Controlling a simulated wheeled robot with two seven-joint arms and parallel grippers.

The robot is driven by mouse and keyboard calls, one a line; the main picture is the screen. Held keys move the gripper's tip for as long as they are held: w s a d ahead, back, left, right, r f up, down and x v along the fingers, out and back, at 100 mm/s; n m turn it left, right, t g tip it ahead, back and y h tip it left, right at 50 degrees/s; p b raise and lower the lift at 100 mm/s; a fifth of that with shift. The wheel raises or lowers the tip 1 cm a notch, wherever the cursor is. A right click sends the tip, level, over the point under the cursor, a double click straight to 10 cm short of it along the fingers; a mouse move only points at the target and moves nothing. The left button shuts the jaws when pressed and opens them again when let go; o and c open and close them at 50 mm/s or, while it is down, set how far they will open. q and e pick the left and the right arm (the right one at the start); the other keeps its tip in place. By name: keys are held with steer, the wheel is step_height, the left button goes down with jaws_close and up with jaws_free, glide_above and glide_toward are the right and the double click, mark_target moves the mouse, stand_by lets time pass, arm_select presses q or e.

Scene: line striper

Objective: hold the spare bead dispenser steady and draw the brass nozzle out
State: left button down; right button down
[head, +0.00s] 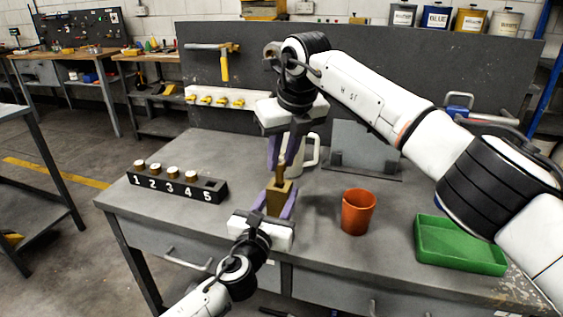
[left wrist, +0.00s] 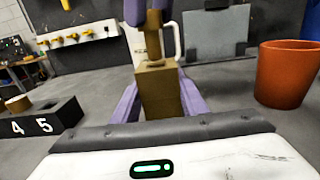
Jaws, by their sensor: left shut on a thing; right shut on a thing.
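The spare bead dispenser (head: 279,198) is a brownish-gold upright block above the bench front, and it also shows in the left wrist view (left wrist: 160,95). My left gripper (head: 274,203) is shut on it from below, with a purple finger on each side. The brass nozzle (head: 280,174) is a narrow brown stem above the block, seen in the left wrist view (left wrist: 152,42) too. My right gripper (head: 283,153) comes from above and is shut on the nozzle's upper part.
A black numbered rack (head: 180,187) stands at left, with capped pieces at 1 to 4 and slot 5 empty. An orange cup (head: 357,212) and a green tray (head: 460,245) stand at right. A white mug (head: 310,152) and a grey panel (head: 362,147) stand behind.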

steer(key=shift+r, duration=1.25)
arm_select(q)
steer(key=c, duration=1)
jaws_free()
steer(key=shift+s, duration=0.1)
